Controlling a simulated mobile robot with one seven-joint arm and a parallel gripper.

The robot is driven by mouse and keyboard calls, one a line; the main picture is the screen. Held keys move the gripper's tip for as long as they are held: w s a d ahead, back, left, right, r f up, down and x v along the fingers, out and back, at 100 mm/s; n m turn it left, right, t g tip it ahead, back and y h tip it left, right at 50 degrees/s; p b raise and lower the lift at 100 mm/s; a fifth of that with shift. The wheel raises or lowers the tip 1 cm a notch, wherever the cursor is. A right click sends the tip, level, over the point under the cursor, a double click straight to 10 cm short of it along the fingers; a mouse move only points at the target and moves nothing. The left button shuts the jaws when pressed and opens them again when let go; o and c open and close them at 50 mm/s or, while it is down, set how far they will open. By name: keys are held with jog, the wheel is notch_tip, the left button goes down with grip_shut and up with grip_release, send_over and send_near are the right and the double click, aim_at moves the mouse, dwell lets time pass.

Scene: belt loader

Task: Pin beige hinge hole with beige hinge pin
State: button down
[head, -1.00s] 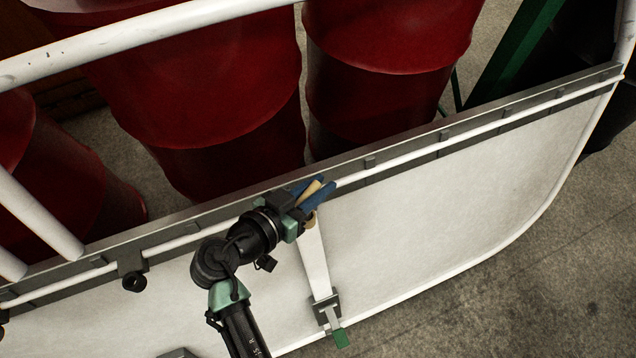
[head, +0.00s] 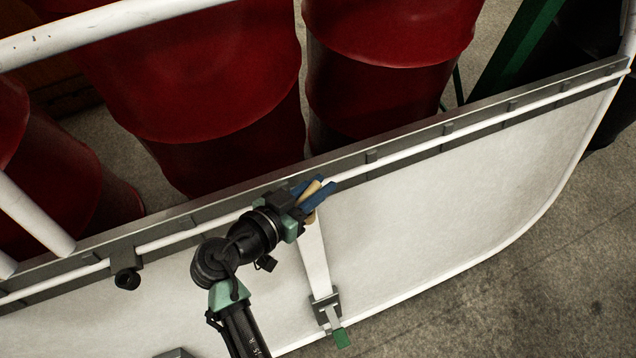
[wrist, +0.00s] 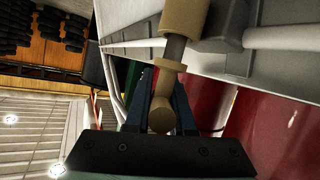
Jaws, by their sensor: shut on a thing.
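My gripper (head: 317,189) has blue fingers and is shut on the beige hinge pin (head: 311,191), over the upper edge of the white panel. In the wrist view the pin's beige grip (wrist: 160,117) lies between the fingers (wrist: 163,95), with a beige collar (wrist: 168,65) beyond them. A grey shaft (wrist: 176,48) runs from the collar to a beige sleeve (wrist: 183,18), which looks like the hinge hole. The shaft's far end is hidden at the sleeve; I cannot tell how deep it sits. Part of the collar-to-sleeve shaft is exposed. The sleeve is not clear in the head view.
The white panel (head: 440,215) has a grey upper edge and a white rail (head: 430,145). A strap with a green-tipped latch (head: 341,338) hangs below my gripper. Red drums (head: 200,70) stand behind the panel. A black knob (head: 127,280) sits at the left.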

jog(key=shift+f+b, duration=1.05)
jog(key=shift+f, duration=0.15)
jog(key=c, duration=0.7)
grip_release()
jog(key=v, duration=1.3)
